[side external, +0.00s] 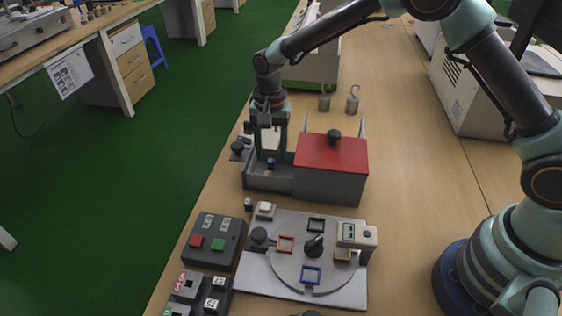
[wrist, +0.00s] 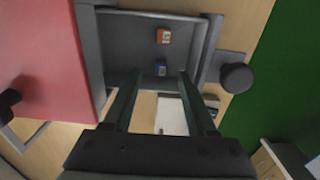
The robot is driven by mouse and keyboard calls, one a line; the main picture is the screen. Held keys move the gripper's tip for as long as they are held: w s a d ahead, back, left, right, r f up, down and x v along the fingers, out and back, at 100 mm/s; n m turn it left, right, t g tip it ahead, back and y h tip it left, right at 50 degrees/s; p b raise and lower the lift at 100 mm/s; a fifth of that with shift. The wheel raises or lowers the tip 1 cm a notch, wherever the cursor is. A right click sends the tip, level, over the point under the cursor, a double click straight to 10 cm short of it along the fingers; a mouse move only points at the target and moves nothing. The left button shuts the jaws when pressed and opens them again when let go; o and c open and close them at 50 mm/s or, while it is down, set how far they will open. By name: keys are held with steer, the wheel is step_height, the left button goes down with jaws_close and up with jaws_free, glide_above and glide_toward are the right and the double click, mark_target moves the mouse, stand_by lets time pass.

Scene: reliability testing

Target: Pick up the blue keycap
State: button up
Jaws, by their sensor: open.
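The blue keycap (wrist: 160,69) lies in the open grey compartment (wrist: 125,30) of a box with a red lid. In the side external view the blue keycap (side external: 270,163) is small and partly hidden between my fingers. My gripper (side external: 269,150) points down over this compartment. In the wrist view my gripper (wrist: 160,73) is open, with one finger on each side of the blue keycap and a gap to both. An orange keycap (wrist: 163,36) lies in the same compartment, a little beyond the blue one.
The red lid (side external: 332,152) with a black knob covers the right part of the box. A black round knob (wrist: 237,77) stands just outside the compartment. A grey plate with a dial (side external: 250,285) and a button box (side external: 213,241) stand in front. Two hooked weights (side external: 324,101) stand behind.

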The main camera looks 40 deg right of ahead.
mark_target(271, 161)
steer(key=shift+f, duration=1.5)
steer(key=shift+c, duration=0.3)
jaws_close()
